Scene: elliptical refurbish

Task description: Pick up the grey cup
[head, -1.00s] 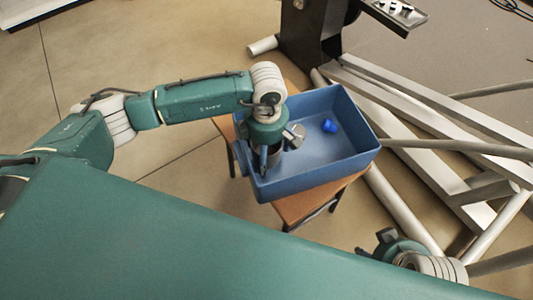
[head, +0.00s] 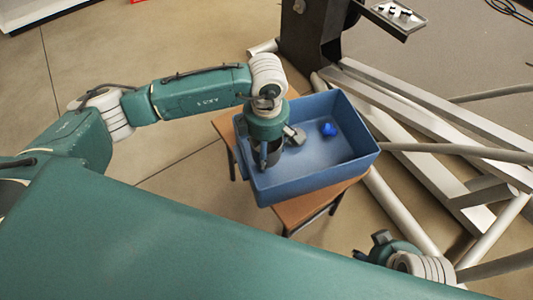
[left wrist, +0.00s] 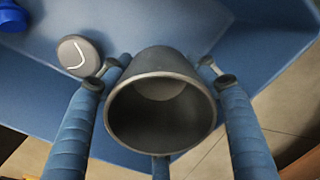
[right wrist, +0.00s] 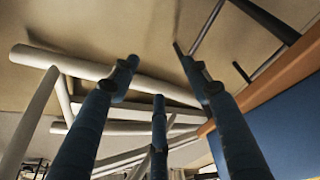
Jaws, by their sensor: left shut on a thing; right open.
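The grey cup (left wrist: 160,108) is between the fingers of my left gripper (left wrist: 165,75) in the left wrist view. Its open mouth faces the camera, and it looks empty. The fingers are shut on its sides. In the head view my left gripper (head: 273,155) is inside the near left part of the blue bin (head: 315,190), and it mostly hides the cup. I cannot tell whether the cup touches the bin floor. My right gripper (right wrist: 155,55) is open and empty, outside the bin in the right wrist view.
A small blue object (head: 329,129) lies in the bin, right of the cup. A round grey piece (left wrist: 78,56) is close beside the left finger. The bin stands on a wooden stool (head: 300,208). White metal beams (head: 420,145) lie to the right.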

